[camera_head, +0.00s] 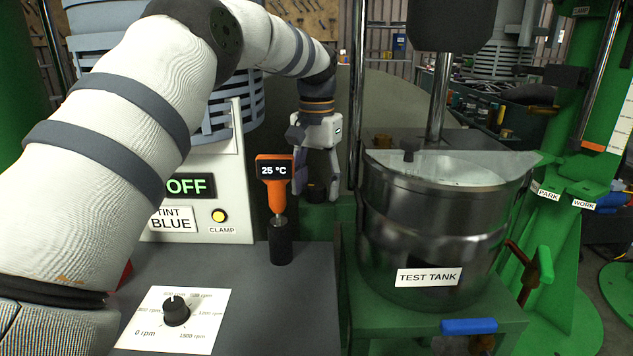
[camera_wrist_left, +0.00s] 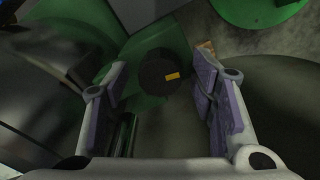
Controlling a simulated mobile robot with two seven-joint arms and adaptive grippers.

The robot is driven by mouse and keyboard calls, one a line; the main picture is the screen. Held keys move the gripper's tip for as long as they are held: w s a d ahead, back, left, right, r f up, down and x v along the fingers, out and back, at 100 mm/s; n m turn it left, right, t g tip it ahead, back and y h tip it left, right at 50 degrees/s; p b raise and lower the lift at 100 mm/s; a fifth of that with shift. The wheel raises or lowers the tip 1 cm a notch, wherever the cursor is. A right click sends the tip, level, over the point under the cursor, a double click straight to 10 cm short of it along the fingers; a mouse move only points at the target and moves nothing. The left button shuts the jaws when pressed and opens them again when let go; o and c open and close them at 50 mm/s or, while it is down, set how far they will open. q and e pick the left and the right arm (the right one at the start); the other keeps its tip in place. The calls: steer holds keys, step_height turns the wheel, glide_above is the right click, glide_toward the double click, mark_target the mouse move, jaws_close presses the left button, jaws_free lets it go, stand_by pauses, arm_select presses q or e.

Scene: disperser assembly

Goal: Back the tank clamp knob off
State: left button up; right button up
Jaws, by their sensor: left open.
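A dark round knob with a yellow mark (camera_wrist_left: 158,74) sits on a green part in the left wrist view; it appears to be the tank clamp knob. My left gripper (camera_head: 316,188) points down behind the thermometer, left of the steel test tank (camera_head: 430,247). It is open, and its two purple-padded fingers (camera_wrist_left: 160,98) stand on either side of the knob with gaps visible. In the head view the knob is mostly hidden by the fingers. I cannot tell how far above the knob the fingertips are. My right gripper is not in view.
An orange thermometer reading 25 °C (camera_head: 274,170) stands in a black holder (camera_head: 280,246) just in front of my left gripper. A vertical rod (camera_head: 356,95) rises between gripper and tank. A speed dial (camera_head: 176,312) lies on the grey bench. A green stand (camera_head: 567,250) is at right.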

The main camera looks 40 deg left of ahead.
mark_target(317, 186)
arm_select(q)
step_height(317, 186, up, 12)
stand_by(0.4)
stand_by(0.3)
